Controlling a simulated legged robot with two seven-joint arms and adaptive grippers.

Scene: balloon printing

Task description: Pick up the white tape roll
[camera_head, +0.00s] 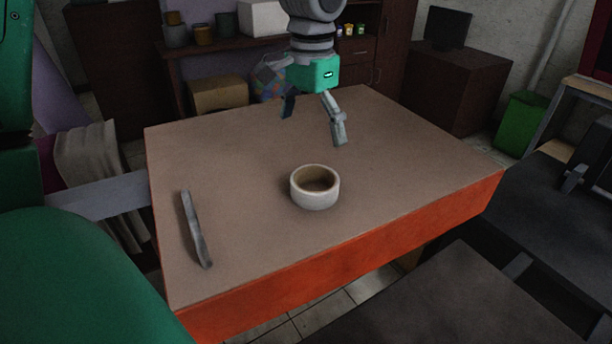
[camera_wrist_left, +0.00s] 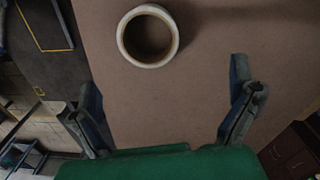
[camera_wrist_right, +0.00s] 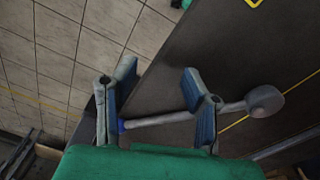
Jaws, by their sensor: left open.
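The white tape roll (camera_head: 315,200) lies flat on the brown tabletop near the table's front edge, its hole facing up. It also shows at the top of the left wrist view (camera_wrist_left: 131,50), ahead of the fingers and touching neither. My left gripper (camera_head: 313,122) is open and empty above the table, behind the roll in the head view. My right gripper (camera_wrist_right: 157,88) is open in the right wrist view, its fingers apart. It does not show clearly in the head view.
A thin grey strip (camera_head: 195,229) lies on the table's left side. The table (camera_head: 400,150) is otherwise clear, with an orange front side. A grey rod with a round knob (camera_wrist_right: 264,101) shows beyond my right fingers; contact cannot be told. A green bin (camera_head: 522,124) stands at the back right.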

